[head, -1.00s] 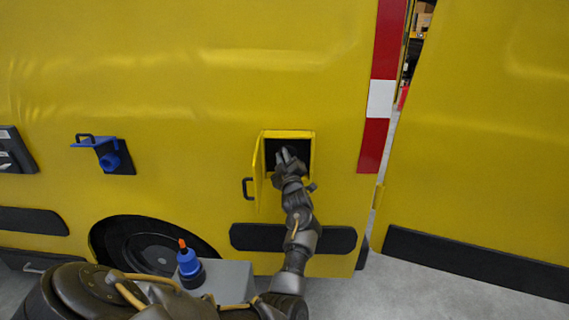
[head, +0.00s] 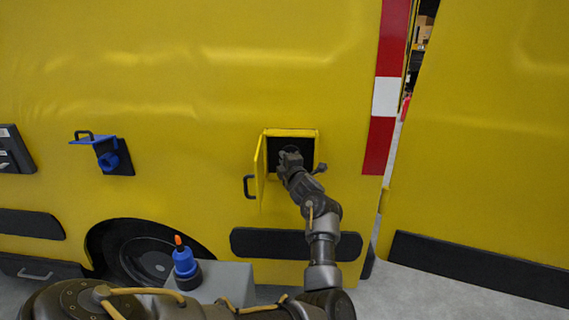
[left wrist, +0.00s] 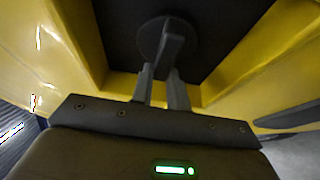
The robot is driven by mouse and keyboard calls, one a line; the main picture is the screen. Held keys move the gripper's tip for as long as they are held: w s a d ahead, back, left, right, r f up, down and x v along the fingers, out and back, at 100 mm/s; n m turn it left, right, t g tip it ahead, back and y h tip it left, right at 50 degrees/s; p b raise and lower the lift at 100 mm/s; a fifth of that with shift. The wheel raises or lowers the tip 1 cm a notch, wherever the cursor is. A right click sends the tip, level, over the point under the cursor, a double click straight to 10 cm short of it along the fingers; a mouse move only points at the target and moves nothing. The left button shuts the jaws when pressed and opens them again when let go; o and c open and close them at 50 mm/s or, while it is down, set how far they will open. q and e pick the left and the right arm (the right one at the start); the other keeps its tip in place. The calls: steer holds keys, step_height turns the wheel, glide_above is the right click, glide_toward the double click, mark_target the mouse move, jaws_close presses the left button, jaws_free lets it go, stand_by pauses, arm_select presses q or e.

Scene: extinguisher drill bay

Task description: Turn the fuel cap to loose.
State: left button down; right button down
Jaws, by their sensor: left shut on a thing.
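The fuel cap (left wrist: 151,38) is a dark round disc with a raised grip bar, at the top of the left wrist view. It sits in the dark recess behind the open yellow fuel flap (head: 260,170). My left gripper (head: 289,156) reaches into this recess. In the left wrist view its fingers (left wrist: 162,76) are shut on the cap's grip bar, one on each side. The bar looks slightly tilted. In the head view the gripper hides the cap. My right gripper is not in view.
The flap, with a black handle (head: 248,187), stands open left of my gripper. A blue bracket (head: 108,152) sits on the van side further left. A grey box (head: 228,282) with a blue-and-orange item (head: 184,262) stands below, near my arm.

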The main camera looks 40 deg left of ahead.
arm_select(q)
steer(key=shift+n, duration=0.3)
steer(key=c, duration=1.4)
jaws_free()
steer(key=shift+o, duration=0.2)
